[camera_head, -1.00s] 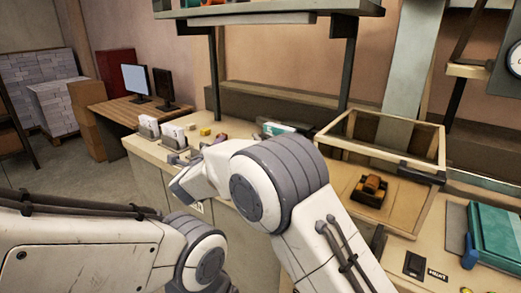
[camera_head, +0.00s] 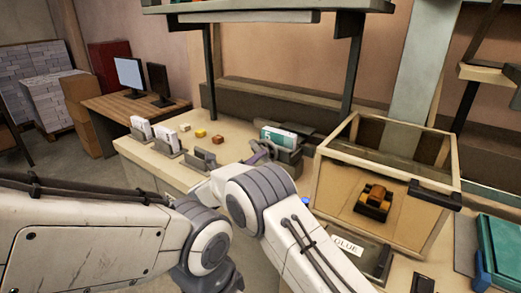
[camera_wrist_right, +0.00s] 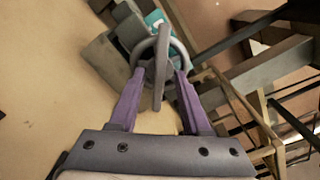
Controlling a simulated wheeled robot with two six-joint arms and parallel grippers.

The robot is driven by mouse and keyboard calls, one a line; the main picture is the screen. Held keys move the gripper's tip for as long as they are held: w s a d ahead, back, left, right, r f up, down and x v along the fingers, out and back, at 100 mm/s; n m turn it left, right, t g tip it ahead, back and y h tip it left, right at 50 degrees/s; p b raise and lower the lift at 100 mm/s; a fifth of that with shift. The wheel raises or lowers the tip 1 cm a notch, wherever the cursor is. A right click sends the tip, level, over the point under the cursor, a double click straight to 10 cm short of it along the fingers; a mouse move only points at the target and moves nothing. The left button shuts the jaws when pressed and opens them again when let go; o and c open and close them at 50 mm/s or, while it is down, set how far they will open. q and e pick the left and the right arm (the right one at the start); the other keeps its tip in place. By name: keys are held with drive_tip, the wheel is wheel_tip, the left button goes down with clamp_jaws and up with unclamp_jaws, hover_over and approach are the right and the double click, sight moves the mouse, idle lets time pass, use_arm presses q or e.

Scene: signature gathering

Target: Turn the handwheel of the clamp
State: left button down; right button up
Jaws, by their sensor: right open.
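The clamp (camera_head: 289,154) is a grey body on the bench with a teal block (camera_head: 279,136) in it, near the glass-sided case. In the right wrist view its grey handwheel (camera_wrist_right: 159,46) is a ring right ahead, with the clamp body (camera_wrist_right: 104,60) behind it. My right gripper (camera_wrist_right: 160,74) has its two purple fingers apart, one on each side of the handwheel. I cannot tell whether they touch it. In the head view my right gripper (camera_head: 262,151) is small beside the clamp, partly hidden by my own arm. My left arm shows at the left, but its gripper does not.
A wood-framed case (camera_head: 333,185) with an orange-and-black object (camera_head: 374,202) stands right of the clamp. Card holders (camera_head: 166,145) and small yellow and brown blocks (camera_head: 217,140) lie to the left. A shelf post (camera_head: 352,75) rises behind.

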drive_tip(key=shift+w+d, duration=0.3)
drive_tip(key=shift+w, duration=0.1)
clamp_jaws()
drive_tip(key=shift+a, duration=0.1)
drive_tip(key=n+b, duration=0.1)
drive_tip(key=n, duration=0.6)
drive_tip(key=n+b, duration=0.1)
drive_tip(key=n, duration=0.7)
drive_tip(key=shift+f+n+b, duration=0.2)
drive_tip(key=shift+n+b, duration=0.1)
drive_tip(key=shift+b, duration=0.1)
idle(0.4)
